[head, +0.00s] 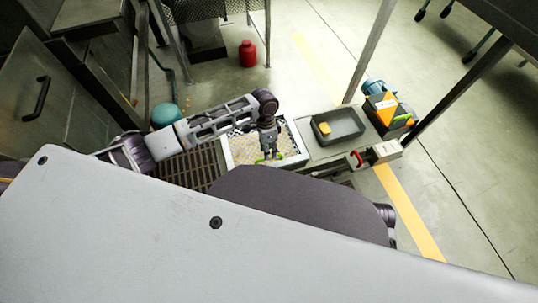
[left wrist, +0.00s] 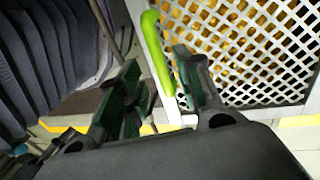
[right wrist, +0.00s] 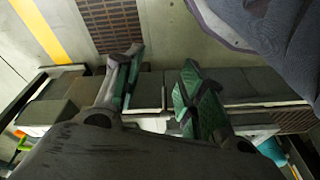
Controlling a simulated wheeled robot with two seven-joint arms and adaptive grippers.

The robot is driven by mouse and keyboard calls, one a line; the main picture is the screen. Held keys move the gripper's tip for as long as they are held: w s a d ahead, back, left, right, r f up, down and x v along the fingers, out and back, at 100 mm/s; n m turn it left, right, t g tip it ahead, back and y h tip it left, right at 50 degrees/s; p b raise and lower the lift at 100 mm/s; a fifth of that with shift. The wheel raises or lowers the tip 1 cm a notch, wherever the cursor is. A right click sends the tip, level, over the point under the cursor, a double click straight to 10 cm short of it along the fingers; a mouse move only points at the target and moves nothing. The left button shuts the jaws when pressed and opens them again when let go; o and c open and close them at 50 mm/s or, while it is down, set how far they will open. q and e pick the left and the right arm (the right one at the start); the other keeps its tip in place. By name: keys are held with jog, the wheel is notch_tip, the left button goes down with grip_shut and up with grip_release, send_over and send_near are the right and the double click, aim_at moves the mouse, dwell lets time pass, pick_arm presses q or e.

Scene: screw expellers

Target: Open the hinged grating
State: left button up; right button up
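The hinged grating is a white lattice (head: 245,150) in a white frame on a low box, with yellow-brown pieces behind it. It fills the upper right of the left wrist view (left wrist: 240,60). A bright green handle (left wrist: 154,50) runs along its edge. My left gripper (head: 268,155) is over the grating at the handle. In the left wrist view its fingers (left wrist: 163,90) are apart, with the handle between them, nearer the right finger. I cannot tell whether they touch. My right gripper (right wrist: 157,78) is open and empty above the floor and dark low blocks; the head view does not clearly show it.
A grey tray (head: 338,126) with a yellow item stands right of the grating. An orange and black box (head: 388,112) is beyond it. A slotted floor drain (head: 185,168) lies left. Table legs (head: 368,52) stand behind. A red bottle (head: 248,54) stands farther back.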

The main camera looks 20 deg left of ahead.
pick_arm(q)
notch_tip(320, 180, down, 2)
jog(key=shift+s+d, duration=0.15)
jog(key=shift+s+f+b, duration=0.1)
jog(key=shift+f+b, duration=0.25)
jog(key=shift+f, duration=0.1)
pick_arm(e)
jog(key=shift+w+a+r+t, duration=0.1)
jog(key=shift+w+r+t, duration=0.05)
jog(key=shift+r, duration=0.35)
jog(key=shift+w+r+t, duration=0.1)
jog(key=shift+r+t, duration=0.05)
jog(key=shift+r, duration=0.35)
pick_arm(q)
grip_shut()
pick_arm(e)
jog(key=shift+s+f, duration=0.1)
jog(key=shift+f, duration=0.1)
